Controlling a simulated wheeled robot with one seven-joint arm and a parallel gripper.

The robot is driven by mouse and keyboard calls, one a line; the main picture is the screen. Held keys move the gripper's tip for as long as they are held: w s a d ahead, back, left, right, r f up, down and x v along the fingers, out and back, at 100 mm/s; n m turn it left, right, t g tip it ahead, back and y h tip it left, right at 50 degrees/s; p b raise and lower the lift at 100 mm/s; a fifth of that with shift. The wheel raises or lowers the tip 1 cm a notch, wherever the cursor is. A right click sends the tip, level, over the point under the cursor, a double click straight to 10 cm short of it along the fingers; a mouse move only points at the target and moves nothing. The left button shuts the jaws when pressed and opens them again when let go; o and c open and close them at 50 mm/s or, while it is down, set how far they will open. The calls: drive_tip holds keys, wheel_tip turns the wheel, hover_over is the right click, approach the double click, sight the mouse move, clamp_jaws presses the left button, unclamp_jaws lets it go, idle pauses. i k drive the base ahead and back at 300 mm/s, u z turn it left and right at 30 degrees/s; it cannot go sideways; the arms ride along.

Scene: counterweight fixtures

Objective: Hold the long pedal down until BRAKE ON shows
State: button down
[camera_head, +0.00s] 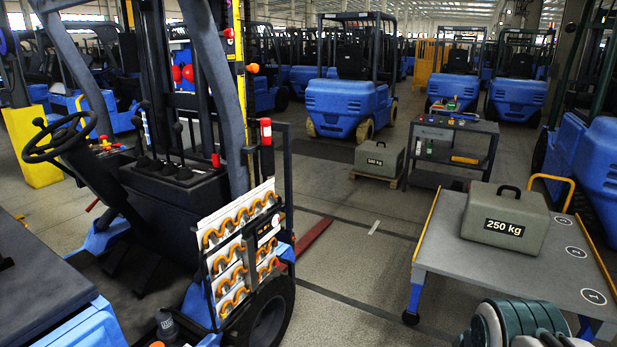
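The forklift (160,185) with its open cab stands at the left. Dark, flat pedal-like shapes (150,272) show low in its footwell, below the steering wheel (60,138). They are dim, and I cannot tell for certain which is the long pedal or whether it is pressed. I can read no BRAKE ON sign. A small black label (268,231) on the side panel has lettering too small to read. Dark ribbed parts of my arm show at the bottom right edge, well right of the forklift; my gripper's fingers are not seen.
A blue-legged cart (450,245) at the right bears a grey 250 kg weight (505,217). Another weight (379,160) sits on a pallet beside a dark tool cart (440,180). The forklift's front wheel (268,315) and orange-hooked panel (235,260) face clear floor between.

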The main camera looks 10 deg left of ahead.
sight(149, 269)
drive_tip(key=i, duration=1.1)
drive_tip(key=u, duration=2)
drive_tip(key=i, duration=1.65)
drive_tip(key=z, duration=0.05)
